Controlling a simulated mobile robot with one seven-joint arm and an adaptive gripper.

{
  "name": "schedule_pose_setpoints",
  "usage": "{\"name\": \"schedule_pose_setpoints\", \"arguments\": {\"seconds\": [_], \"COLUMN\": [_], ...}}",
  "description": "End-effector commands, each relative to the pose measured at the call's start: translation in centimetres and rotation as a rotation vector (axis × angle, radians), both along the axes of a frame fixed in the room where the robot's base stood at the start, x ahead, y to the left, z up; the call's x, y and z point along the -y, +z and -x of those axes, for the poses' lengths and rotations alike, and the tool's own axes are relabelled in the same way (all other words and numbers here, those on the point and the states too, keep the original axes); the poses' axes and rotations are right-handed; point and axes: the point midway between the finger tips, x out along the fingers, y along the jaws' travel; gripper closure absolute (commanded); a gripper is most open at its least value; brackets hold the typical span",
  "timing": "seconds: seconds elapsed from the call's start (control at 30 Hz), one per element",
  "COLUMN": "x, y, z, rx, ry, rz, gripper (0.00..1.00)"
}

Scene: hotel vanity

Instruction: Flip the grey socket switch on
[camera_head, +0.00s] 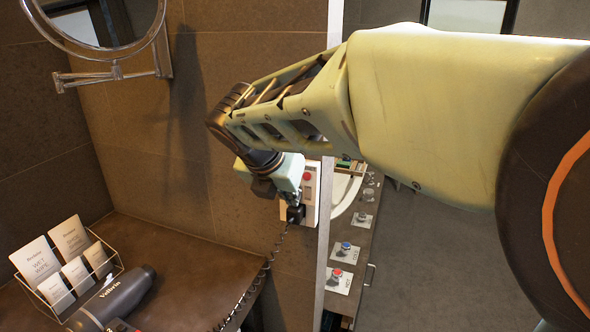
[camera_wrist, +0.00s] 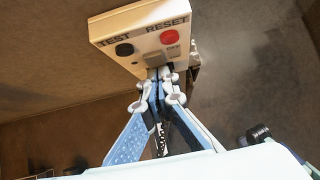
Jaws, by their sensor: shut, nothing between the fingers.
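The socket panel (camera_wrist: 143,32) is a cream box on the wall, marked TEST and RESET, with a black button (camera_wrist: 124,49) and a red button (camera_wrist: 169,36). The grey switch (camera_wrist: 151,62) sits below and between these buttons, with a small OFF mark to its right. My gripper (camera_wrist: 160,76) is shut and empty, its fingertips close under the switch; I cannot tell whether they touch it. In the head view, the panel (camera_head: 312,187) is partly hidden behind my gripper, and the switch cannot be made out.
A black plug (camera_head: 296,214) with a coiled cord hangs below the panel. A hair dryer (camera_head: 115,298) and a wire card rack (camera_head: 68,268) are on the brown counter (camera_head: 190,262). A round mirror (camera_head: 98,22) is at upper left. A sink counter (camera_head: 350,255) lies right of the wall edge.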

Motion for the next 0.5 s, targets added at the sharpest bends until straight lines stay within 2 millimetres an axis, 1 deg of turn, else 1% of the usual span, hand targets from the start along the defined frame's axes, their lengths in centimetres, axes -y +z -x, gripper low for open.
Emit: {"name": "schedule_pose_setpoints", "arguments": {"seconds": [0.17,0.33,0.5], "x": [0.24,0.16,0.19], "y": [-0.04,-0.23,0.13], "z": [-0.53,-0.51,-0.52], "rx": [-0.002,0.001,0.002], "ry": [-0.001,0.0,0.0], "rz": [0.002,0.0,0.001], "gripper": [1.0,1.0,1.0]}}
